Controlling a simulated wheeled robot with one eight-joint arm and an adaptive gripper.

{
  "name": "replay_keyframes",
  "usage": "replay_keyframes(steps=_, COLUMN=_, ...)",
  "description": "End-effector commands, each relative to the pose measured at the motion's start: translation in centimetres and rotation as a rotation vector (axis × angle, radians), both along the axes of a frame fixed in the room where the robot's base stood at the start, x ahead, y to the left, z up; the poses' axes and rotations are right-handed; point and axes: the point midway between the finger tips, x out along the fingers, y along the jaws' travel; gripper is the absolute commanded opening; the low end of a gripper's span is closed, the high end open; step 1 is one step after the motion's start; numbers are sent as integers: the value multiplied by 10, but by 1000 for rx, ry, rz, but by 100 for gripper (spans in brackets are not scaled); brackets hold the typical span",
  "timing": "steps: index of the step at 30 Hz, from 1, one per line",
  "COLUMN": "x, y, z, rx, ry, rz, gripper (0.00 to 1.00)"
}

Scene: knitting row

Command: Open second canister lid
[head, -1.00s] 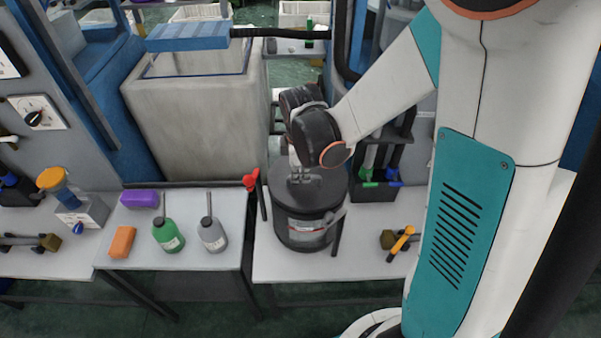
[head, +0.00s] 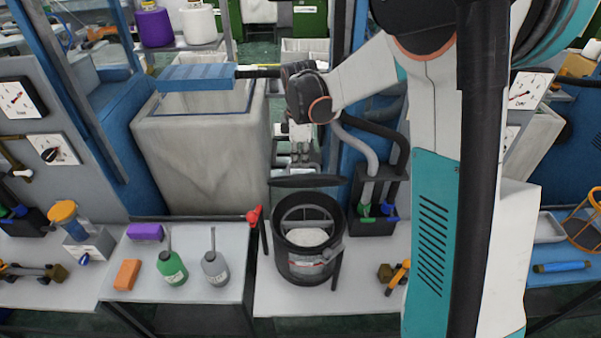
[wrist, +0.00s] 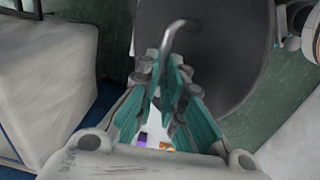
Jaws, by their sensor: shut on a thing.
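A dark grey canister (head: 306,272) stands on the pale table in the middle of the head view. Its mouth is open, and something white shows inside. Its dark round lid (head: 307,182) is raised above the back rim, seen nearly edge-on as a thin dark shape. I cannot tell whether it still touches the canister. My gripper (head: 302,165) is behind the lid and shut on its handle. In the wrist view, the bent handle (wrist: 180,36) runs down between the teal fingers of my gripper (wrist: 168,78), with the lid's broad grey face (wrist: 225,55) beyond it.
Left of the canister are a red-topped lever (head: 254,215), a grey oil can (head: 215,268), a green oil can (head: 172,268) and an orange block (head: 127,274). A black holder (head: 372,220) is close on the right. A large stone-coloured bin (head: 200,160) stands behind.

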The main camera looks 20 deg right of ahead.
Motion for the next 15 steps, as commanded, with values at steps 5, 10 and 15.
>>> replay_keyframes(steps=5, x=33, y=-14, z=-4, rx=-8, ry=-13, rz=-4, gripper=0)
replay_keyframes(steps=10, x=60, y=-23, z=-5, rx=-8, ry=-12, rz=-4, gripper=0)
replay_keyframes(steps=15, x=85, y=-31, z=-10, rx=-5, ry=-5, rz=-5, gripper=0)
